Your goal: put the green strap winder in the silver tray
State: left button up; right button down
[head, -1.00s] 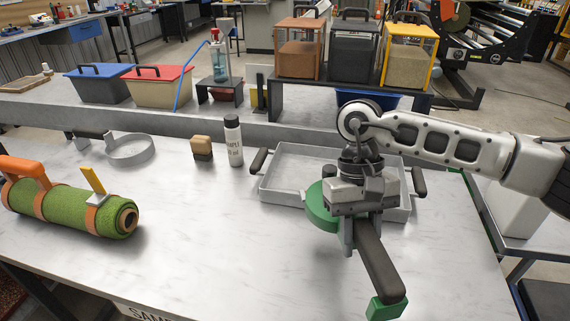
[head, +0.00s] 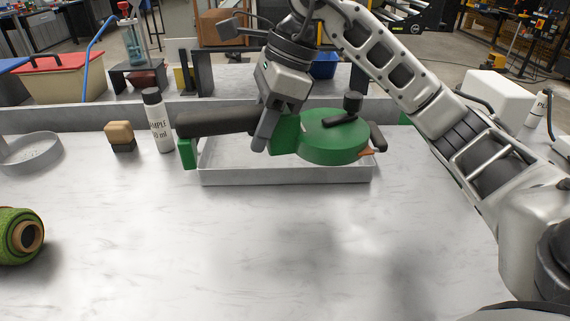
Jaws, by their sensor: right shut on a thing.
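The green strap winder (head: 338,137) has a round green drum with a small black knob, and a long dark handle with a green end. My right gripper (head: 264,132) is shut on it where the handle meets the drum. The silver tray (head: 290,176) is shallow and rectangular, on the pale bench. The winder lies across the view of the tray, its drum over the right part and its handle end past the left side. It hides much of the tray's inside. I cannot tell whether it touches the tray. My left gripper is not in view.
A sample bottle (head: 158,121) and a tan-topped block (head: 120,135) stand left of the tray. A metal ring (head: 32,152) and a green turf roll (head: 17,236) lie further left. A dark stand (head: 193,72) is behind. The bench in front is clear.

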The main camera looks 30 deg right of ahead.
jog(key=shift+w+d+r+m+t, duration=0.2)
jog(key=shift+d+m+t, duration=0.2)
jog(key=shift+m, duration=0.5)
jog(key=w+d+f, duration=0.4)
jog(key=w+d, duration=0.1)
jog(key=w, duration=0.2)
jog(key=p, duration=0.1)
send_over(265, 160)
jog(key=s+d, duration=0.1)
jog(key=s, duration=0.1)
notch_tip(265, 160, down, 5)
jog(key=shift+w+r, duration=0.1)
jog(key=shift+r, duration=0.1)
jog(key=shift+w+d+f, duration=0.25)
jog(key=shift+f, duration=0.15)
jog(key=shift+w+f, duration=0.1)
jog(key=shift+f, duration=1.55)
jog(key=shift+d+f, duration=0.1)
jog(key=c, duration=1)
grip_release()
jog(key=shift+c, duration=0.2)
